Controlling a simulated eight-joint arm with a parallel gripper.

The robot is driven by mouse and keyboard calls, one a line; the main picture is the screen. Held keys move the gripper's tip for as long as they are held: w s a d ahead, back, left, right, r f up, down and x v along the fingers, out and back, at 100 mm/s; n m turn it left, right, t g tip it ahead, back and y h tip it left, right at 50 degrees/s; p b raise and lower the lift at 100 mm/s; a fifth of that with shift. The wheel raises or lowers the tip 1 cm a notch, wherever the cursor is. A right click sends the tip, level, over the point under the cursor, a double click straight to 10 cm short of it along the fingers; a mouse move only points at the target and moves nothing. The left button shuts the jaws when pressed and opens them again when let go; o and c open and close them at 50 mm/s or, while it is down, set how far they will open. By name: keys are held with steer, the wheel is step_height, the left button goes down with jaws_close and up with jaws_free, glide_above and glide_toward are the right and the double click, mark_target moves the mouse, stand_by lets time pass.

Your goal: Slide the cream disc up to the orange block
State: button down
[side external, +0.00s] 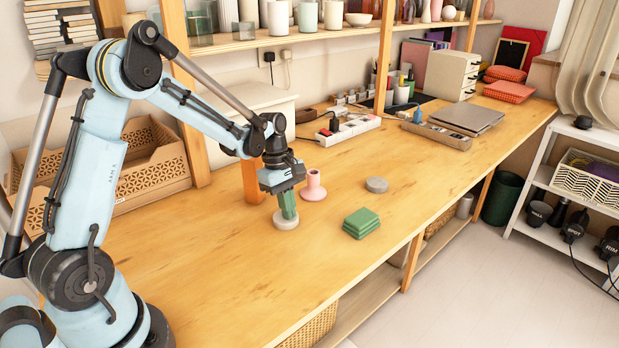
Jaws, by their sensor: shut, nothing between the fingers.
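The cream disc (284,223) lies flat on the wooden worktop, directly below my gripper. My gripper (288,214) points down with its green fingers shut and empty. The fingertips are at the top of the disc and hide part of it; whether they press on it I cannot tell. The orange block (252,183) stands upright on the worktop, behind and to the left of the disc. A gap of bare wood lies between disc and block.
A pink flared vase (313,187) stands just behind and right of the disc. A grey disc (377,185) and a stack of green squares (361,223) lie farther right. A lattice crate (150,165) is at the left back. The front worktop is clear.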

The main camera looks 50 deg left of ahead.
steer(key=shift+s+a+f+y, duration=0.1)
steer(key=shift+a+y, duration=0.05)
steer(key=shift+a, duration=0.25)
steer(key=shift+s+a+f+y, duration=0.1)
steer(key=shift+a+y, duration=0.05)
steer(key=shift+a, duration=0.2)
steer(key=shift+r, duration=0.85)
step_height(320, 180, up, 11)
steer(key=a, duration=0.2)
steer(key=m+y, duration=1.1)
steer(key=m, duration=2.5)
glide_toward(300, 228)
steer(key=shift+g, duration=0.3)
steer(key=x, duration=0.4)
steer(key=shift+w+a+f, duration=0.2)
steer(key=shift+w+f, duration=0.1)
steer(key=shift+f, duration=0.1)
steer(key=a, duration=0.2)
steer(key=shift+s+a, duration=0.1)
steer(key=shift+a, duration=0.9)
